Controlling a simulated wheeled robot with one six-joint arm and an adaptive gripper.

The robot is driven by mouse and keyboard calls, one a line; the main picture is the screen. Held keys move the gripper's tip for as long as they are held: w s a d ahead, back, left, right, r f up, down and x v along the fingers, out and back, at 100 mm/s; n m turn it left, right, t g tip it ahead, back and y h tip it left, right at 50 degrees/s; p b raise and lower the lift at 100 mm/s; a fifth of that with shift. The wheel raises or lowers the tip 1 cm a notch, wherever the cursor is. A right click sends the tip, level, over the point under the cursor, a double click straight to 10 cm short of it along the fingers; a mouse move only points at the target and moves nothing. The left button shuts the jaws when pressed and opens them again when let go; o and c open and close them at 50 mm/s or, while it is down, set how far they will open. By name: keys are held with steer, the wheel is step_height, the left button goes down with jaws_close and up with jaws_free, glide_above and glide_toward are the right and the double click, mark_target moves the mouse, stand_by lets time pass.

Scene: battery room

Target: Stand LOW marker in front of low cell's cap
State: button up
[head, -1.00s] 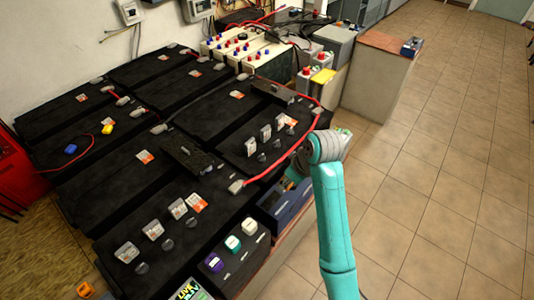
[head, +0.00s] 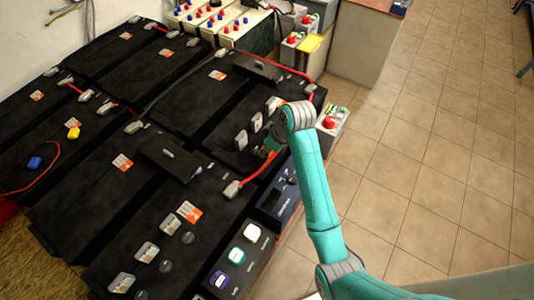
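I cannot tell which cap is the low cell's. My gripper (head: 268,150) is over the right edge of the farther battery, mostly hidden by my wrist; its fingers and any load are unclear.
Upright grey pieces (head: 241,140) stand on the farther battery beside my wrist. A red cable (head: 258,170) and a dark blue box (head: 278,200) lie close by. A grey unit with a red knob (head: 330,121) stands right of my wrist. The tiled floor (head: 410,180) is clear.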

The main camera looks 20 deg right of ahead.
steer(key=shift+f, duration=1.9)
steer(key=o, duration=0.9)
steer(key=shift+f, duration=0.1)
steer(key=v, duration=1.2)
steer(key=shift+w, duration=0.1)
